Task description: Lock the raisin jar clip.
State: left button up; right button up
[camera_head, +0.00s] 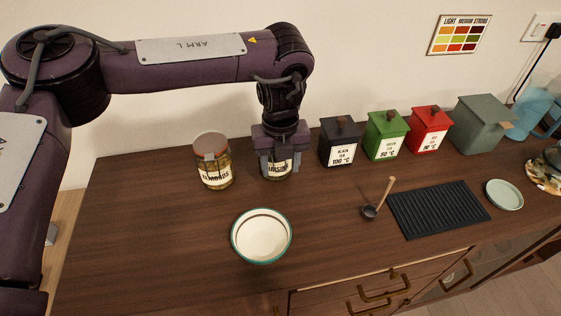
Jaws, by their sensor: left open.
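The raisin jar (278,171) stands upright on the wooden counter, its label partly readable. My left gripper (279,160) points down over it from above, with its fingers at the upper part of the jar. The gripper is open. The lid and clip of this jar are hidden behind the gripper, so I cannot tell how the clip sits or whether a finger touches it. An almond jar (213,175) with a brown lid and a metal clip at its front stands to the left. My right gripper is not in view.
Black (339,142), green (386,134) and red (429,131) tea boxes stand to the right, with a grey-green box (482,125) beyond. A white bowl (262,236), a small ladle (370,211), a black ridged tray (438,207) and a pale dish (504,195) lie nearer. The left counter is clear.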

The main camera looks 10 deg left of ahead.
pick_arm(q)
jog(key=c, duration=1)
jog(key=shift+f+t+b, duration=0.25)
jog(key=shift+t+b, duration=0.05)
jog(key=shift+b, duration=0.15)
jog(key=t+b, duration=0.1)
jog(key=f+t+y+b, duration=0.1)
jog(key=b, duration=0.1)
jog(key=shift+t, duration=0.4)
jog(key=shift+w+t+b, duration=0.1)
jog(key=shift+t+b, duration=0.3)
jog(key=shift+b, duration=0.15)
jog(key=shift+w+r+t+y, duration=0.15)
jog(key=shift+t+y, duration=0.15)
jog(key=shift+t, duration=0.4)
jog(key=o, duration=1)
